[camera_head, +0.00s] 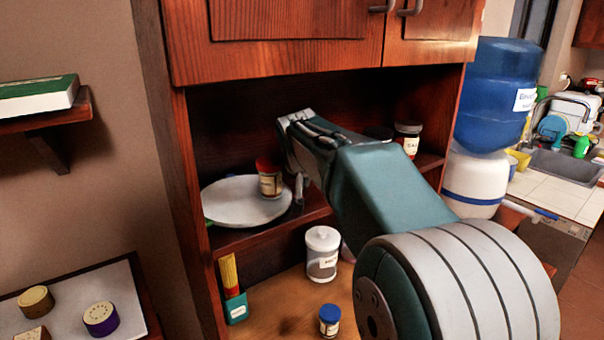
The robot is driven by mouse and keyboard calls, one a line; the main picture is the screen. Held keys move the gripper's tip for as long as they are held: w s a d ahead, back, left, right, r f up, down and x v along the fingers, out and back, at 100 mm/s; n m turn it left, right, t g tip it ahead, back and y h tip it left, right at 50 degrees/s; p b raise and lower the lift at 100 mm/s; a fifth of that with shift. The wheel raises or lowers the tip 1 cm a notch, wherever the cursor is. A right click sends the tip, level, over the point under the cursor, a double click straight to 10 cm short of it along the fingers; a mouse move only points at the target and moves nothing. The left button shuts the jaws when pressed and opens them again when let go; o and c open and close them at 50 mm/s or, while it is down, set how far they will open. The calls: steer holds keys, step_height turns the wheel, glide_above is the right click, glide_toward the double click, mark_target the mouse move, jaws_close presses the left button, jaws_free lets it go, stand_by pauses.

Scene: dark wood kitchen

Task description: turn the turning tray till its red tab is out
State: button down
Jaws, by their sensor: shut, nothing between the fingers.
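The turning tray (232,205) is a pale grey round disc on the open shelf of the wooden cupboard. A small jar with a dark red lid (269,181) stands on its right part. A bit of green shows at the tray's left edge; I see no red tab. My gripper (299,190) is shut and empty, with its fingers pointing down by the tray's right edge, just right of the jar. I cannot tell whether the fingers touch the tray. My arm hides the shelf behind and to the right.
A dark-lidded jar (407,138) stands on the shelf's right end. Below are a white-lidded jar (322,254), a blue-lidded jar (329,320) and a teal box (236,308). Cupboard doors (285,40) hang above, and the left side panel (180,165) stands close to the tray.

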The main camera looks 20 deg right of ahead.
mark_target(297, 216)
steer(key=shift+s+a+f, duration=0.1)
steer(key=shift+s+a, duration=0.35)
steer(key=shift+s, duration=0.4)
steer(key=shift+s+a+f, duration=0.1)
steer(key=shift+s+a, duration=0.3)
steer(key=shift+s, duration=0.45)
steer(key=shift+s+a, duration=0.1)
steer(key=shift+s, duration=0.05)
steer(key=shift+s+a+m+g+h, duration=0.3)
steer(key=shift+s+a+m+h, duration=0.15)
steer(key=shift+s+m, duration=0.3)
steer(key=shift+s+a+m+g+h, duration=0.3)
steer(key=shift+s+m+h, duration=0.25)
steer(key=shift+m, duration=0.3)
steer(key=shift+s+a+m+g+h, duration=0.4)
steer(key=shift+s+a+m+g, duration=0.3)
steer(key=shift+s+a+m, duration=0.4)
steer(key=shift+s+a+m+g+h, duration=0.3)
steer(key=shift+s+a+m+g, duration=0.25)
steer(key=shift+m, duration=0.45)
steer(key=shift+s+a, duration=0.3)
steer(key=shift+a, duration=0.35)
steer(key=shift+s+a, duration=0.3)
steer(key=shift+a, duration=0.4)
